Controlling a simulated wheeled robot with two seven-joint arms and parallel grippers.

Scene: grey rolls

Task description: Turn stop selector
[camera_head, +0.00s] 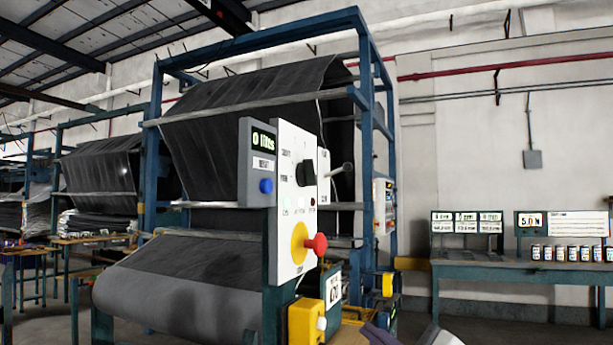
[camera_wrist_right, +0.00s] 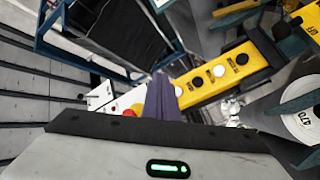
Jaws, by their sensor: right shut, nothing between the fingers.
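A white control panel (camera_head: 290,215) stands on a post in the middle of the head view. It carries a black selector knob (camera_head: 306,173) near its top and a red stop button (camera_head: 317,243) on a yellow disc (camera_head: 299,243) near its bottom. My right gripper (camera_head: 378,335) shows at the bottom edge of the head view, below and right of the panel and apart from the knob. In the right wrist view its dark fingers (camera_wrist_right: 160,97) are together and empty. The left gripper is in neither view.
A grey display box (camera_head: 259,190) with a blue button adjoins the panel. A large grey roll (camera_head: 185,285) lies left of the post. A yellow box (camera_head: 305,320) sits below the panel. A bench (camera_head: 520,266) with several jars stands at the right wall.

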